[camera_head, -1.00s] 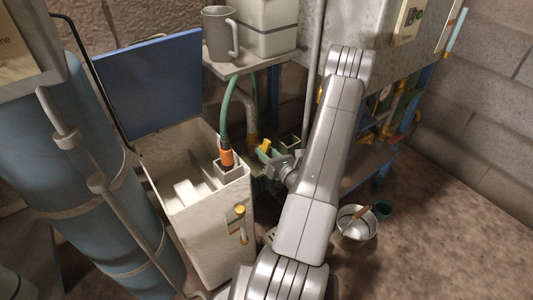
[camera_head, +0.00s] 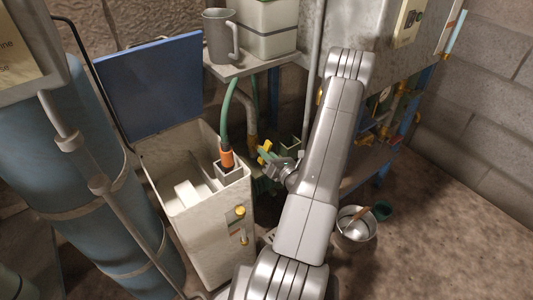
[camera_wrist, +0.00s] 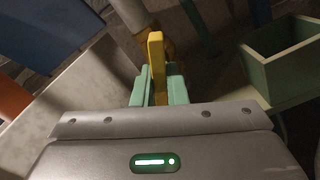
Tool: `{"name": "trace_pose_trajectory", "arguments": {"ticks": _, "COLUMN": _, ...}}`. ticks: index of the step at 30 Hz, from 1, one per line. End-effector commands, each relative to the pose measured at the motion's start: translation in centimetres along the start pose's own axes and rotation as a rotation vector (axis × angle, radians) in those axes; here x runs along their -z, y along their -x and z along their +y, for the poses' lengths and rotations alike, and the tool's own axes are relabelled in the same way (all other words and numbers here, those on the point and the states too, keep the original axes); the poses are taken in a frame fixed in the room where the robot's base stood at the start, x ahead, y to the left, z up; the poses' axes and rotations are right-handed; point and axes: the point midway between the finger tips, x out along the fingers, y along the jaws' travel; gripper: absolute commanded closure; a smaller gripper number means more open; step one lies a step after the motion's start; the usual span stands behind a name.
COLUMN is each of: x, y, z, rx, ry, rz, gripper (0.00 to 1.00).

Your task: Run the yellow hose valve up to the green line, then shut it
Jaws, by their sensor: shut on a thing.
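My gripper (camera_head: 268,156) is behind the right side of the white box (camera_head: 205,245), at the far end of my arm. In the wrist view its green fingers (camera_wrist: 158,86) are shut on the yellow valve lever (camera_wrist: 157,62), which stands up between them. The lever also shows in the head view (camera_head: 264,147). A green hose (camera_head: 226,112) with an orange end (camera_head: 227,158) runs down into the box. A small gauge with a yellow fitting (camera_head: 240,211) is on the box front. The green line and the liquid level are too small to make out.
A blue lid (camera_head: 150,85) stands open behind the box. A grey mug (camera_head: 218,38) is on the shelf above. A blue cylinder (camera_head: 75,170) stands at left. A metal pot (camera_head: 356,224) is on the floor right of my arm. An open green box (camera_wrist: 285,58) is close by.

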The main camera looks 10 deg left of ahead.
Motion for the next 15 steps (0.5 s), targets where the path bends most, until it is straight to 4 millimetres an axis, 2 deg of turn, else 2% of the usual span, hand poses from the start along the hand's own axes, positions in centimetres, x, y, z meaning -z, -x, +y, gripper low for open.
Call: {"name": "trace_pose_trajectory", "arguments": {"ticks": 15, "x": -0.07, "y": 0.04, "z": -0.03, "rx": 0.002, "ry": -0.476, "rz": 0.002, "gripper": 1.00}}
